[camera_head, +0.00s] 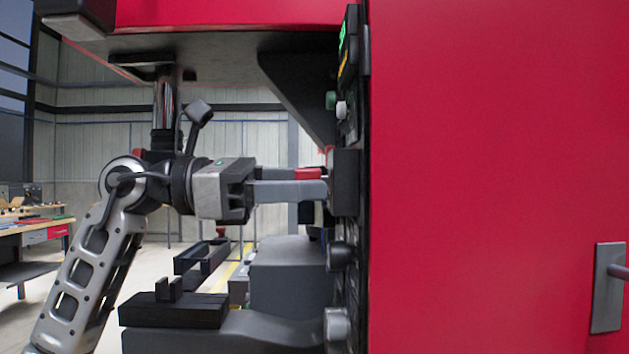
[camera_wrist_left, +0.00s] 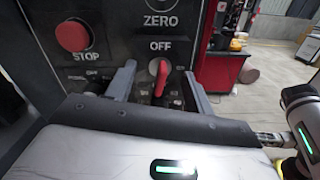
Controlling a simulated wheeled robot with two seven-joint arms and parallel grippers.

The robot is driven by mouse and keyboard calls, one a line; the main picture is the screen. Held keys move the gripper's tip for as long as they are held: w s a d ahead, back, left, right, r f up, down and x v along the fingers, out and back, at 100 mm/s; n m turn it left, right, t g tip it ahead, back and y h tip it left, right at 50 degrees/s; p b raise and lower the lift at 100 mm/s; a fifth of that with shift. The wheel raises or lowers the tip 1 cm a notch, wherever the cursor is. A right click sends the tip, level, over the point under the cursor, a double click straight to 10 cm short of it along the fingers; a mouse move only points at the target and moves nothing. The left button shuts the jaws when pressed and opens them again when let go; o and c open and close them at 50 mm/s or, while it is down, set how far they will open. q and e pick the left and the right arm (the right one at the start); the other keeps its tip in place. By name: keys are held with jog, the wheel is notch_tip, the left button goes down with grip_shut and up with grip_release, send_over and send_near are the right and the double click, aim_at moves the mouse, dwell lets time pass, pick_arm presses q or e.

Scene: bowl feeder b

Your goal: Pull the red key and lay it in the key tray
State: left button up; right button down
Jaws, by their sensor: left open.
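The red key (camera_wrist_left: 158,75) sits in the switch under the OFF label on the dark panel. My left gripper (camera_wrist_left: 158,88) is open, with one finger on each side of the key and gaps showing between. In the head view my left gripper (camera_head: 322,188) reaches right, its fingertips close to the panel. A red part shows just above its near finger; I cannot tell for certain that it is the key. My right gripper is in neither view. I cannot clearly identify the key tray; a black open-topped holder (camera_head: 188,262) stands below the left gripper.
A red STOP button (camera_wrist_left: 72,36) is left of the key. Several knobs, one of them a grey knob (camera_head: 338,325), stick out along the panel edge. A large red cabinet wall (camera_head: 490,150) fills the right. A black block (camera_head: 172,312) sits lower down. A workbench (camera_head: 35,225) stands far left.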

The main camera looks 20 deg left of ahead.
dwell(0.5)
pick_arm(q)
grip_shut()
jog(key=shift+a, duration=0.2)
jog(key=b+v, duration=0.2)
jog(key=v, duration=0.3)
jog(key=shift+s+a, duration=0.2)
jog(key=shift+a, duration=0.05)
dwell(0.8)
dwell(0.4)
